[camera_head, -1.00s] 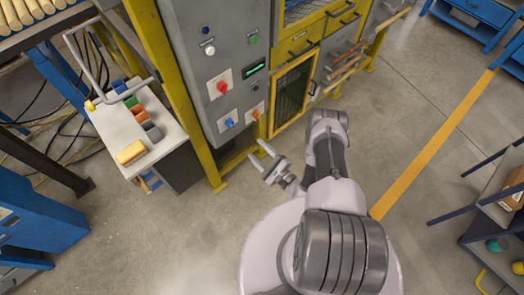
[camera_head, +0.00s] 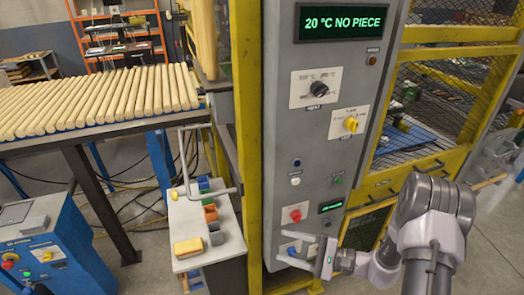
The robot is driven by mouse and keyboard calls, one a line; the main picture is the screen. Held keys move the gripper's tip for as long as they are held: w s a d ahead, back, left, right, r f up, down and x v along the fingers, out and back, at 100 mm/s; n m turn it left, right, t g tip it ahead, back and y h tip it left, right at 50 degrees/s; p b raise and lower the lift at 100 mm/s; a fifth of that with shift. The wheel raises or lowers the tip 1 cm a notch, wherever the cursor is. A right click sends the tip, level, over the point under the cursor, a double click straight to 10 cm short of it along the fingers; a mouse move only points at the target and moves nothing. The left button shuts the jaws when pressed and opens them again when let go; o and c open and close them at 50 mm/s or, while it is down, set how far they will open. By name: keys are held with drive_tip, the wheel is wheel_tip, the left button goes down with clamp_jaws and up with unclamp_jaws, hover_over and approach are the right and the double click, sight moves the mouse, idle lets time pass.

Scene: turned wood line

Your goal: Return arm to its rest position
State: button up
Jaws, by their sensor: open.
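My gripper (camera_head: 283,248) shows low in the head view, its two pale fingers spread and pointing left, with nothing between them. It overlaps the lower front of the grey control cabinet (camera_head: 312,125) in the picture, near a blue knob. I cannot tell how far it is from the panel. My arm (camera_head: 415,235) comes in from the lower right, with its dark ribbed joint highest and the wrist reaching left.
A small cart (camera_head: 205,222) with coloured blocks stands left of the cabinet. A yellow post (camera_head: 246,120) rises between them. A roller table with wooden rods (camera_head: 95,97) is at the left. A mesh-fronted yellow machine (camera_head: 440,85) is at the right. Grey floor shows at lower right.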

drive_tip(key=s+a+r+n+g+h+b, duration=0.1)
drive_tip(key=s+a+r+n+g+h, duration=0.2)
drive_tip(key=s+r, duration=0.35)
drive_tip(key=s+a+r+n+g+h, duration=0.2)
drive_tip(key=s+r+n+g+h, duration=0.15)
drive_tip(key=s+r, duration=0.3)
drive_tip(key=s+d+r+n+t+h+b, duration=0.1)
drive_tip(key=s+d+r+t+h, duration=0.5)
drive_tip(key=s+r+h, duration=0.1)
drive_tip(key=shift+s+h, duration=0.35)
drive_tip(key=shift+s, duration=0.5)
drive_tip(key=shift+n, duration=0.25)
drive_tip(key=shift+c, duration=0.4)
